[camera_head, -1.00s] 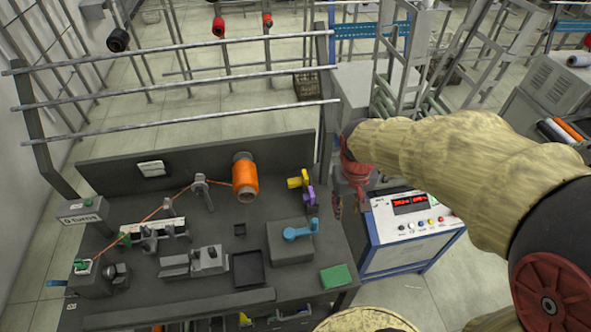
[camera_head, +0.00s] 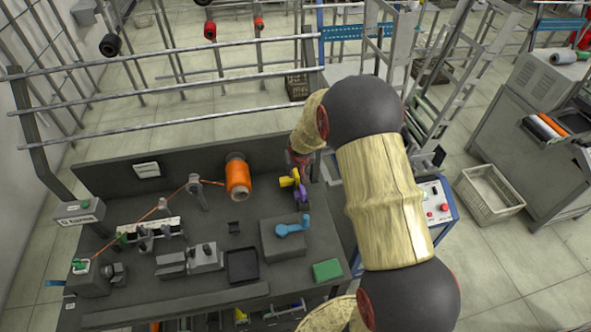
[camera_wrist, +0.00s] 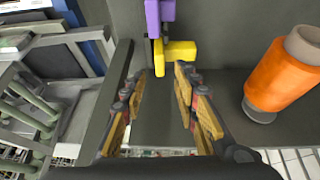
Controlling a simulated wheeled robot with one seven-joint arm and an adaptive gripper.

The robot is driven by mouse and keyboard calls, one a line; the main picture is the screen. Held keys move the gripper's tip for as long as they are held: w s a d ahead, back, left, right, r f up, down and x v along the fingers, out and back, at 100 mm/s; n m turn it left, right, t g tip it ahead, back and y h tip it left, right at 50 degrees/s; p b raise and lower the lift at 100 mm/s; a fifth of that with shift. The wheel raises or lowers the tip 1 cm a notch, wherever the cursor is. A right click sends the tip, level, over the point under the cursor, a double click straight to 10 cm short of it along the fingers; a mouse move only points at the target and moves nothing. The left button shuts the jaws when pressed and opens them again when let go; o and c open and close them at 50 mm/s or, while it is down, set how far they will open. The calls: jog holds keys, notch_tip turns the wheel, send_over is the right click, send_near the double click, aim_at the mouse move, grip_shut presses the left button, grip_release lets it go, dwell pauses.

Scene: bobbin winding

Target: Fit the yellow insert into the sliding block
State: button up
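The yellow insert (camera_head: 288,181) is beside a purple piece (camera_head: 301,194) near the back right of the dark workbench. In the wrist view the yellow insert (camera_wrist: 177,52) lies just beyond the fingertips, with the purple piece (camera_wrist: 160,16) above it in the picture. My gripper (camera_head: 297,163) is above and behind the insert in the head view, partly hidden by my arm. In the wrist view my gripper (camera_wrist: 161,72) is open, with nothing between its fingers. A grey block assembly (camera_head: 205,257) sits at the front middle of the bench; I cannot tell whether it is the sliding block.
An orange thread spool (camera_head: 238,178) stands left of the insert. A blue-handled part (camera_head: 291,228) sits on a grey box, with a green block (camera_head: 327,270) and black tray (camera_head: 242,266) nearby. Metal rails (camera_head: 180,83) cross behind the bench.

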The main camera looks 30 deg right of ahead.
aim_at(297, 175)
jog(key=shift+b+x, duration=2.15)
jog(key=shift+x, duration=2.05)
jog(key=shift+s+f, duration=0.1)
jog(key=c, duration=0.3)
grip_shut()
jog(key=shift+a+r+p, duration=0.2)
jog(key=shift+r+p, duration=2)
jog(key=shift+r, duration=1.6)
